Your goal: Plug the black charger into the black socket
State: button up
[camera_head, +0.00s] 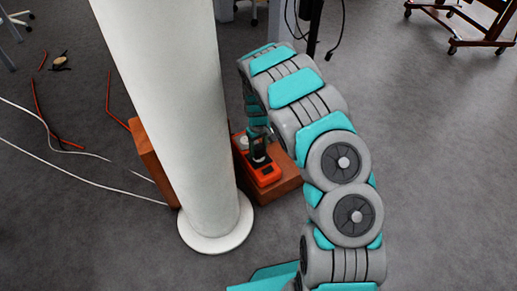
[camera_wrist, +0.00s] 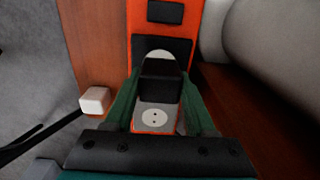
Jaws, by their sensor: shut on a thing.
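My gripper (camera_wrist: 160,100) is shut on the black charger (camera_wrist: 160,82), with a dark green finger on each side of it. In the wrist view the charger is over an orange power unit (camera_wrist: 135,35). A pale round outlet with two holes (camera_wrist: 153,117) shows on the near side of the charger. Another pale round shape shows partly behind it. Black panels (camera_wrist: 165,12) lie on the far part of the unit. I cannot tell which is the black socket, or whether the charger touches it. In the head view my gripper (camera_head: 257,138) is low over the orange unit (camera_head: 264,174).
The unit sits on a brown wooden block (camera_head: 288,181). A white cube (camera_wrist: 95,100) is left of my gripper in the wrist view. A thick white column (camera_head: 175,110) stands close left of the block in the head view.

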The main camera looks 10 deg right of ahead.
aim_at(258, 146)
jog(key=shift+f, duration=0.55)
jog(key=o, duration=1.3)
jog(key=shift+o, duration=0.2)
jog(key=shift+r, duration=0.1)
notch_tip(258, 146, up, 7)
jog(key=shift+f, duration=0.2)
jog(key=shift+r, duration=0.5)
